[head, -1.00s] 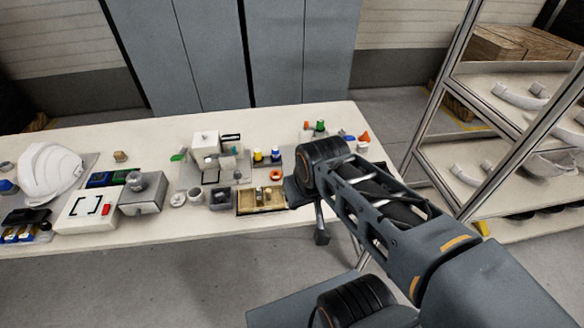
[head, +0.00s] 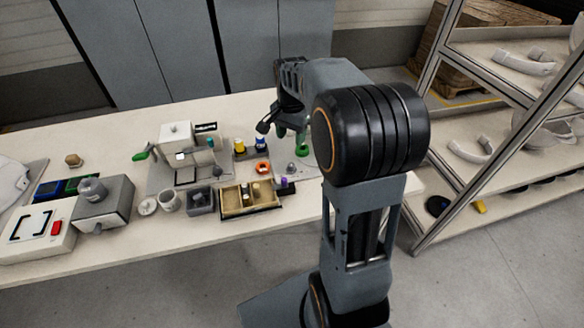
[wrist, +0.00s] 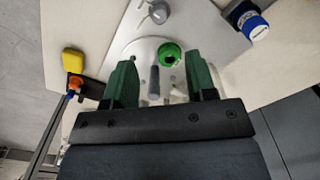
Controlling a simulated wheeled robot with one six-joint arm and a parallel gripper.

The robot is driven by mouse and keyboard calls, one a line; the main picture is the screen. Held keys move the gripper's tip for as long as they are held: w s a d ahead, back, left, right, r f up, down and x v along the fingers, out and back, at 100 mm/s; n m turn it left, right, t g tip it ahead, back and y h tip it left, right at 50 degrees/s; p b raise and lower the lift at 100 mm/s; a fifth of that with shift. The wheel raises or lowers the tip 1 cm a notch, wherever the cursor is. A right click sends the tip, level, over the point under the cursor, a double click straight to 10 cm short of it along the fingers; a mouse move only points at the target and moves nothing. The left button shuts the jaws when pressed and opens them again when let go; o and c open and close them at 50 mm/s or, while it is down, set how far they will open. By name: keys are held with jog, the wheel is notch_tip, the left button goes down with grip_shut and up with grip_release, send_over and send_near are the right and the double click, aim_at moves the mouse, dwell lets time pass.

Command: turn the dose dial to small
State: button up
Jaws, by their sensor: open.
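My gripper (head: 280,122) is over the right part of the table in the head view, with fingers pointing down. In the wrist view its two green fingers (wrist: 162,82) are apart and nothing is seen clasped. Between and beyond them are a grey upright rod (wrist: 154,82) and a green ring-like piece (wrist: 171,55) on a round pale plate (wrist: 140,55). A grey knob-like piece (wrist: 156,12) sits on a grey board past the fingertips; it also shows in the head view (head: 292,168). I cannot tell for sure whether it is the dose dial; no size marks are readable.
A blue-and-white bottle (wrist: 252,24) and a yellow block (wrist: 72,62) flank the gripper in the wrist view. A wooden tray (head: 230,213), a grey box with a round knob (head: 103,205) and a white box (head: 175,135) stand to the left. A shelf rack (head: 490,130) is at right.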

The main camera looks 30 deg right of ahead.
aim_at(291, 165)
notch_tip(291, 165, down, 12)
jog(key=shift+f+b, duration=0.25)
jog(key=shift+b, duration=0.25)
jog(key=c, duration=0.9)
jog(key=shift+n, duration=0.3)
jog(key=n+p, duration=0.1)
jog(key=n, duration=0.4)
jog(key=shift+n, duration=0.3)
jog(key=n, duration=0.5)
jog(key=shift+n, duration=0.4)
